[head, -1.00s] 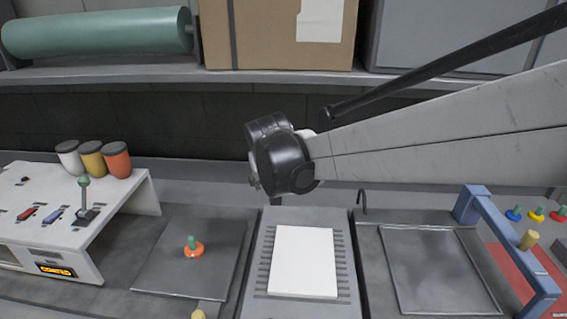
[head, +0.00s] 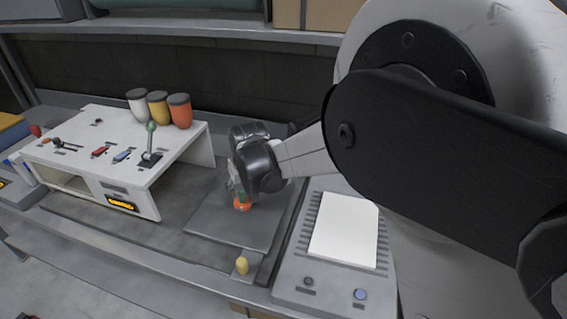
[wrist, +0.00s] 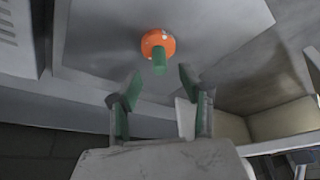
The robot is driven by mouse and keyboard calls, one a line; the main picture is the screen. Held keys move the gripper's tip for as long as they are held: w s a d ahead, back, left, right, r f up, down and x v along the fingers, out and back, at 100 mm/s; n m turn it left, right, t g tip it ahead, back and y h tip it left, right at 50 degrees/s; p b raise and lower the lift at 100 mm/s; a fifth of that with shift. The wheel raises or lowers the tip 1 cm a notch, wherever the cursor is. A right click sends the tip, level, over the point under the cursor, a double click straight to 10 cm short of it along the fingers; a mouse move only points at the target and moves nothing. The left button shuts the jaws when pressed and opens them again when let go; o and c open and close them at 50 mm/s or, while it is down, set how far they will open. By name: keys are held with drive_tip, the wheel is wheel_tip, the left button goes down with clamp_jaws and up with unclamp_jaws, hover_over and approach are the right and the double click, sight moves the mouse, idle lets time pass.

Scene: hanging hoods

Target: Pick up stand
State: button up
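The stand looks like an orange round base with a green peg. It sits on a dark square plate (head: 225,228); its orange base (head: 242,208) is partly hidden by my gripper in the head view. In the wrist view the stand (wrist: 158,47) is whole, with its green peg pointing toward my gripper. My gripper (wrist: 161,84) is open and empty, its two green-padded fingers apart. The stand lies just beyond the fingertips, between their lines, and I see no contact. In the head view my gripper (head: 238,192) hangs right over the stand.
A white console (head: 120,160) with levers and a green-knobbed stick stands left of the plate. White, yellow and orange cups (head: 158,108) stand at its back. A grey device with a white sheet (head: 343,230) is on the right. A yellow knob (head: 242,265) is at the plate's front.

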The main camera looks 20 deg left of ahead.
sight(242, 192)
drive_tip(key=shift+p+x, duration=0.3)
drive_tip(key=shift+x, duration=2.7)
drive_tip(key=shift+w, duration=0.1)
drive_tip(key=shift+c, duration=0.5)
drive_tip(key=shift+r, duration=0.1)
clamp_jaws()
